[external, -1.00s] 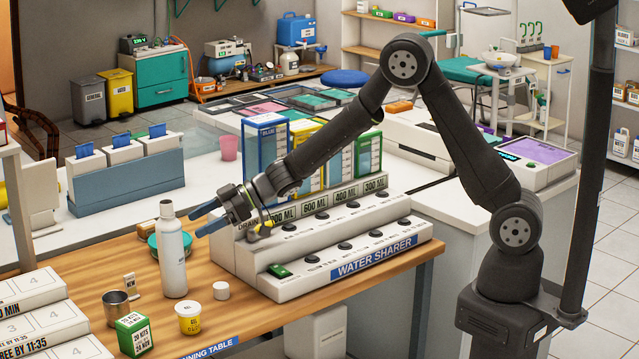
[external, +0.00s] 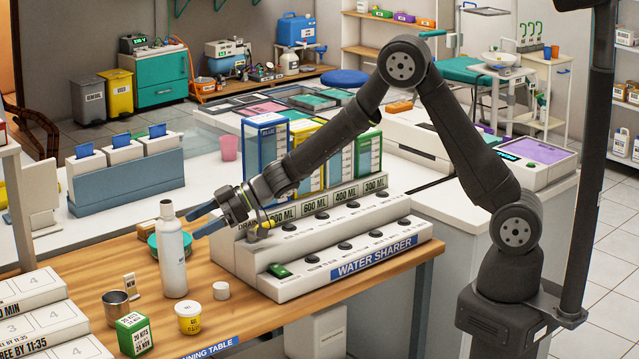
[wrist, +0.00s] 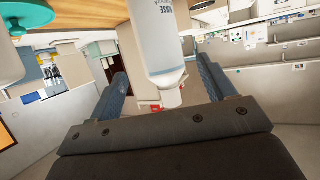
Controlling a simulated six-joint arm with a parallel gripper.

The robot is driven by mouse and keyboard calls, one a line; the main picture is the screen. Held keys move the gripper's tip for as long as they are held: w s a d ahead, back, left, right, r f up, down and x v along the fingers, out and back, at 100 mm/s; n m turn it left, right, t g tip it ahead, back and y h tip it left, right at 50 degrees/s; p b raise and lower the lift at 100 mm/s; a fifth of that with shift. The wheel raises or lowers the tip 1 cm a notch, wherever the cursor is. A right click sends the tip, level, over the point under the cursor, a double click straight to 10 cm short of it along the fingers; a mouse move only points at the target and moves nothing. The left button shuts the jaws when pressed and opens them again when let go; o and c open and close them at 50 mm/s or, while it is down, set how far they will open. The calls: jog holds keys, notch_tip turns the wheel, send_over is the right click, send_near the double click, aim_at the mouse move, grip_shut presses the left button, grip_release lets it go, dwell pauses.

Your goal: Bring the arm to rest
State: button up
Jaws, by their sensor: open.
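My gripper (external: 203,219) is open, with its two blue fingers pointing left at the white bottle (external: 174,252). The bottle stands upright on the wooden table (external: 238,315), just left of the fingertips. In the wrist view the bottle (wrist: 158,45) shows ahead and between the open fingers (wrist: 164,90), with part of its label readable. Nothing is held between the fingers in the external view. My arm is bent up high and reaches left over the water sharer (external: 375,262).
Behind the bottle is a teal-lidded dish (external: 160,246). A metal cup (external: 117,304), a green box (external: 133,334), a yellow-labelled tub (external: 189,319) and a small white cap (external: 221,290) stand near it. Tall coloured cartons (external: 266,150) stand behind my forearm.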

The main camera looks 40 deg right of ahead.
aim_at(169, 228)
jog(key=x, duration=0.8)
jog(key=shift+w+a+r, duration=0.1)
jog(key=shift+a+r, duration=0.1)
jog(key=shift+r, duration=0.05)
jog(key=shift+d+r, duration=0.1)
jog(key=shift+r, duration=1.1)
jog(key=shift+f, duration=0.1)
